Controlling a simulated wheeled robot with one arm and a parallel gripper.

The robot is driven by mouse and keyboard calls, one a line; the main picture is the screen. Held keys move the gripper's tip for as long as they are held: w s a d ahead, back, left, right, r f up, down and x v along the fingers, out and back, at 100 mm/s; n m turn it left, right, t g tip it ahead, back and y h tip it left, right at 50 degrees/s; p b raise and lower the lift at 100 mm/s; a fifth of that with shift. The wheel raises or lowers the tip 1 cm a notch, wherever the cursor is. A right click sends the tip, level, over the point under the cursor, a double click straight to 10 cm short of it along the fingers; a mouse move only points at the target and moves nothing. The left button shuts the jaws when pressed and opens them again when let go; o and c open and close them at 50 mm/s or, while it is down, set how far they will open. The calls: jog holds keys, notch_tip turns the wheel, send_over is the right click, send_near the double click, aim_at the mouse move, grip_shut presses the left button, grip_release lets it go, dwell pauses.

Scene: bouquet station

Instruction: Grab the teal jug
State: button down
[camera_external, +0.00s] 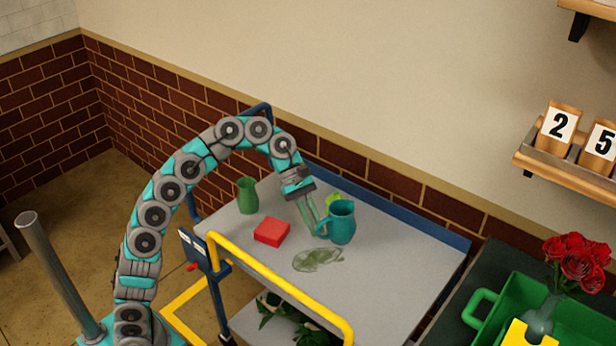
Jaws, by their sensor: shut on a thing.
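The teal jug (343,223) stands upright on the grey top of the cart (375,275), right of the middle. Its handle is on its left side. My gripper (317,229) reaches down from above at the left of the jug. Its pale green fingers are shut on the jug at the handle. The exact contact is small and partly hard to see.
A green vase (247,195) and a red block (271,232) are left of the jug. A lime-green item (332,199) sits just behind it. A flat greenish patch (318,259) lies in front. A yellow rail (290,286) edges the cart. A green crate (485,309) and red roses (577,258) are at right.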

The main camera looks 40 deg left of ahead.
jog(key=shift+r+p, duration=0.35)
jog(key=shift+r, duration=2.1)
jog(key=shift+r, duration=0.15)
